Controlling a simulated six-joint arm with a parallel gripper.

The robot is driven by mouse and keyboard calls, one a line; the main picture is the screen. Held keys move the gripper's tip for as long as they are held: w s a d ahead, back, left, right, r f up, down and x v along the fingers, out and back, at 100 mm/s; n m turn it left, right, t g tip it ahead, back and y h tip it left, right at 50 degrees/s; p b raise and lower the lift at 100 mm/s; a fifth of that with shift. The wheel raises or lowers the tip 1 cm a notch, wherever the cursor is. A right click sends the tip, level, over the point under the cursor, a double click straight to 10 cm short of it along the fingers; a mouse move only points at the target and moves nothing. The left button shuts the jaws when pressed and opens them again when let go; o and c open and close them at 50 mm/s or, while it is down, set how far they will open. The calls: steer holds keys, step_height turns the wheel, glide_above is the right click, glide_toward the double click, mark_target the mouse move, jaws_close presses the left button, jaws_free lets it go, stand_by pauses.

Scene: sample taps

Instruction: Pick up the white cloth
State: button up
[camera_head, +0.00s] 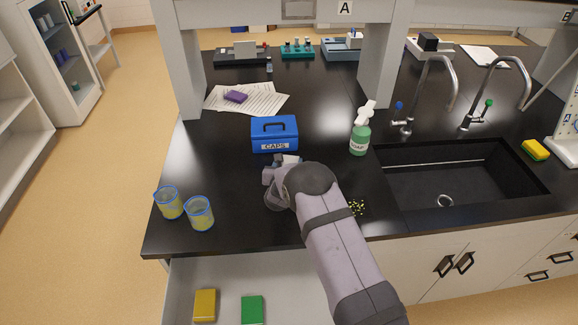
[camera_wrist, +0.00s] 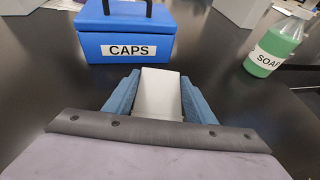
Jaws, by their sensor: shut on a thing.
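The white cloth (camera_wrist: 158,95) is a small pale folded block in the wrist view. My gripper (camera_wrist: 160,84) is shut on it, with one blue finger against each side. In the head view a bit of the white cloth (camera_head: 291,159) shows at my gripper (camera_head: 281,167), just in front of the blue CAPS box. My wrist hides most of the cloth there. I cannot tell whether the cloth touches the black bench or is a little above it.
The blue CAPS box (camera_head: 274,134) stands just beyond my gripper. A green soap bottle (camera_head: 360,138) is to the right, before the sink (camera_head: 450,178). Two beakers (camera_head: 185,208) stand at left. Yellow specks (camera_head: 357,207) lie right of my arm. A drawer (camera_head: 230,285) is open in front.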

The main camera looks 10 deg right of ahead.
steer(key=shift+r+b, duration=1.55)
steer(key=shift+r, duration=3)
